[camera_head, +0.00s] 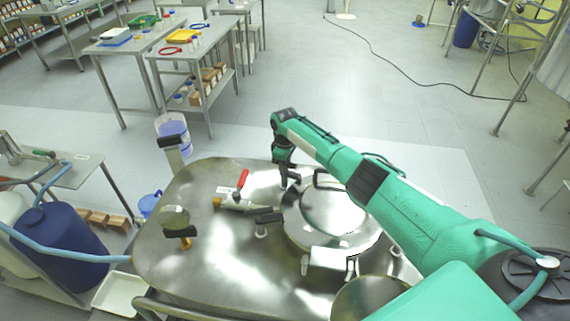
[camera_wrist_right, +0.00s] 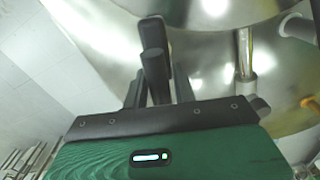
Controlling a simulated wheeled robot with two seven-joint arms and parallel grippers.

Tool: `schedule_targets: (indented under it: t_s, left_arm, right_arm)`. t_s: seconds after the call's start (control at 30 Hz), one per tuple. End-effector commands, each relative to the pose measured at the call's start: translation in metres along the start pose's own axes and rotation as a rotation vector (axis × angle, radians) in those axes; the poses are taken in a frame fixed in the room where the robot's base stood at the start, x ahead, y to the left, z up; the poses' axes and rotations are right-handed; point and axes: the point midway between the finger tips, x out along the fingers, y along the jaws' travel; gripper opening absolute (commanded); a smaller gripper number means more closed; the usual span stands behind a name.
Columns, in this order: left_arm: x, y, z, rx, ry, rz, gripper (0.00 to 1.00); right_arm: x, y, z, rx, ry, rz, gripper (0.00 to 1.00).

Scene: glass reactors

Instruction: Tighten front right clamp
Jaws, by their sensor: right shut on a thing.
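My right gripper (camera_head: 287,180) points down at the far left rim of the round shiny lid (camera_head: 335,208) on the steel reactor top. In the right wrist view, the fingers of this gripper (camera_wrist_right: 158,88) are shut on a dark upright clamp handle (camera_wrist_right: 152,38). The foot of that clamp is hidden behind the gripper. Another clamp (camera_wrist_right: 244,55) with a metal rod shows to the right in the wrist view. My left gripper is not in view.
A red-handled valve (camera_head: 241,182) and a black-handled fitting (camera_head: 267,218) stand left of the lid. A blue barrel (camera_head: 62,238) stands at left. Steel tables (camera_head: 205,60) are behind, with open floor to the right.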

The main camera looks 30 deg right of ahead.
Motion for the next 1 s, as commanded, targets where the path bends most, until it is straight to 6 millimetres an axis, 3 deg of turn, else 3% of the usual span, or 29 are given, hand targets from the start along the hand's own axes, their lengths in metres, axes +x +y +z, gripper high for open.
schedule_targets:
  t_s: [0.5,1.0]
  left_arm:
    - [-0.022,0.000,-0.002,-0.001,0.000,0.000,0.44]
    - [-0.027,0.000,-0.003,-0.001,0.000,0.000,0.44]
  right_arm:
    - [-0.003,0.000,-0.001,0.428,0.003,0.001,0.05]
    - [-0.002,0.000,-0.001,0.580,0.003,0.002,0.08]
